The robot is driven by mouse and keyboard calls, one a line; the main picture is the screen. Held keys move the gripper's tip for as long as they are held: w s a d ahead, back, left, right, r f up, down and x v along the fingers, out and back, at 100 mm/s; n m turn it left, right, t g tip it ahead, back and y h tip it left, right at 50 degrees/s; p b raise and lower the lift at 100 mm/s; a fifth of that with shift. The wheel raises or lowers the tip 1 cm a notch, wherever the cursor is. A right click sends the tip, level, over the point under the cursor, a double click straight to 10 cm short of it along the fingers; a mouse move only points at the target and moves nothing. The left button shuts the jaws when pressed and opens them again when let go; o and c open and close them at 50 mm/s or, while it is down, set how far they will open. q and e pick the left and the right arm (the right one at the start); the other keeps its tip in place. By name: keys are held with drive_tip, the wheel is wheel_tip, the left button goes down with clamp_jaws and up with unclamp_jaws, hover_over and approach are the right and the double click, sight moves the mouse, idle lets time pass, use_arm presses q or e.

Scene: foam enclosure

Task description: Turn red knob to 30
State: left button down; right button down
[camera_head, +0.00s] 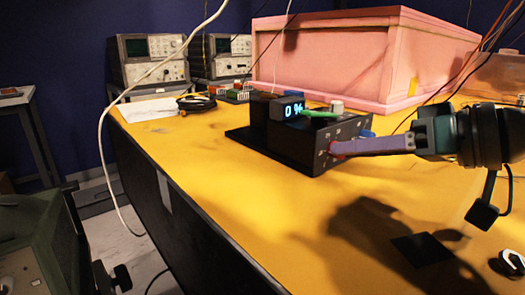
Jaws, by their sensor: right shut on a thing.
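A black control box (290,146) stands on the yellow table with a small display (292,111) that reads "0 %". My right gripper (338,148) comes in from the right, with purple fingers reaching the right face of the box. It is shut at the red knob (333,147), of which only a little red shows at the fingertips; the rest is hidden. A green part (318,114), a grey knob (337,106) and a blue part (367,134) also show on the box. My left gripper is not in view.
A large pink foam box (345,62) stands behind the control box. Two instruments with screens (150,60) stand at the back left.

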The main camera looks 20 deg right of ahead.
idle(0.3)
drive_tip(key=c, duration=0.7)
unclamp_jaws()
drive_tip(key=shift+o, duration=0.2)
drive_tip(key=shift+p+v, duration=0.3)
drive_tip(key=shift+v, duration=4.65)
